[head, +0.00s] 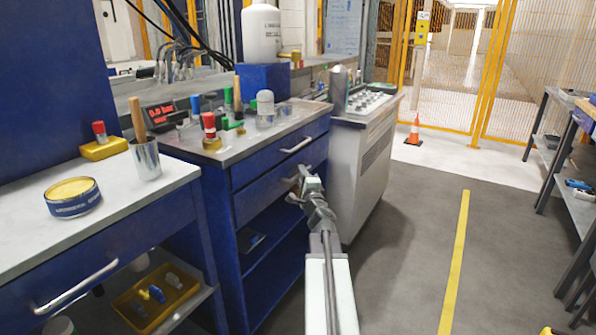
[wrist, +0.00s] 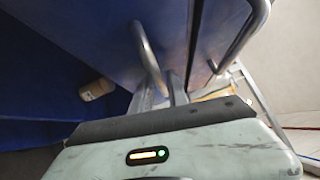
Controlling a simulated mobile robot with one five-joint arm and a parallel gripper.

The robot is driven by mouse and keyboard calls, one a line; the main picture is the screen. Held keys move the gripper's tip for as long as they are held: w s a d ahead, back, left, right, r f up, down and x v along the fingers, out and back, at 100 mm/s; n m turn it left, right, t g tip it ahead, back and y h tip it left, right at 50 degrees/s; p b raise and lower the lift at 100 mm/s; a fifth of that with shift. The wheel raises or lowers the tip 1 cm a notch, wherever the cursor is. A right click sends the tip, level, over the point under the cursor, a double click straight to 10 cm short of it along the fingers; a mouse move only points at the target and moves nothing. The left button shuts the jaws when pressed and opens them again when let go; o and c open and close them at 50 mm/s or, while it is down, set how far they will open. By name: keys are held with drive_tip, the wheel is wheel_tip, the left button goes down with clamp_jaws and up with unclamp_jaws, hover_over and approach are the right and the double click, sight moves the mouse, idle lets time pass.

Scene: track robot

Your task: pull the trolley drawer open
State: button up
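The blue trolley (head: 222,215) stands at the centre left in the head view, with two drawers above open shelves. The upper drawer has a silver bar handle (head: 295,146). The lower drawer (head: 262,197) looks flush with the front, and its handle is mostly hidden by my gripper (head: 301,178). In the wrist view my gripper's fingers (wrist: 163,92) sit close together, with a curved metal handle (wrist: 147,55) running between them. They appear shut on it, though the contact is partly hidden. Another handle (wrist: 245,38) is to the right, apart from the fingers.
A blue bench (head: 110,215) with a drawer handle (head: 75,288) stands at the left. A grey cabinet (head: 355,170) stands just right of the trolley. The floor (head: 400,260) right of my arm is clear up to a side table (head: 575,150).

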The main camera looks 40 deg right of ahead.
drive_tip(key=shift+w+d, duration=0.15)
drive_tip(key=shift+w, duration=0.1)
drive_tip(key=shift+r, duration=0.1)
clamp_jaws()
drive_tip(key=shift+s, duration=0.1)
idle(1.1)
